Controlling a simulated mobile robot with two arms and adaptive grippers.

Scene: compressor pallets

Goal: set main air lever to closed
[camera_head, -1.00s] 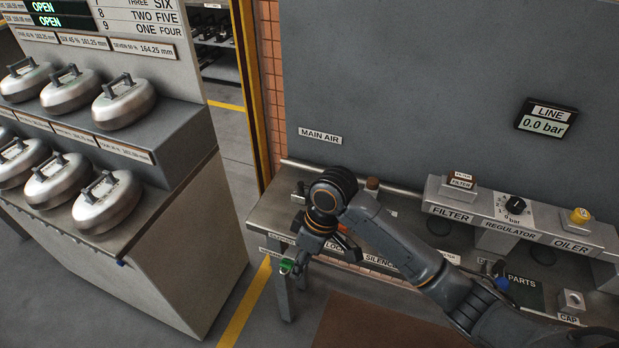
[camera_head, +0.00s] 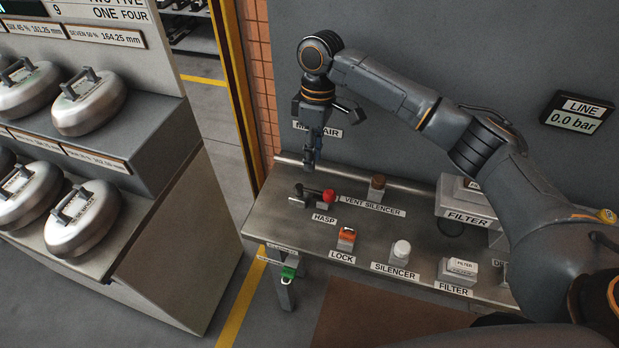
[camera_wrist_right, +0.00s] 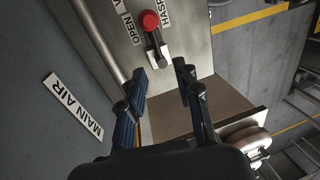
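The main air lever, a dark handle with a red knob (camera_head: 329,196), is on the left end of the steel bench. It also shows in the right wrist view (camera_wrist_right: 149,20), beside the OPEN label. The MAIN AIR sign (camera_head: 319,130) is on the wall behind it; my gripper partly covers it in the head view. My right gripper (camera_head: 314,156) hangs above the lever, apart from it. In the right wrist view its two fingers (camera_wrist_right: 161,70) are spread with nothing between them. My left gripper is not in view.
On the steel bench (camera_head: 300,233) stand a vent silencer (camera_head: 377,187), a red lock (camera_head: 346,237), a white silencer (camera_head: 400,252) and filters. A line display (camera_head: 577,112) reads 0.0 bar. A rack of metal pots (camera_head: 88,103) stands at left, with floor between it and the bench.

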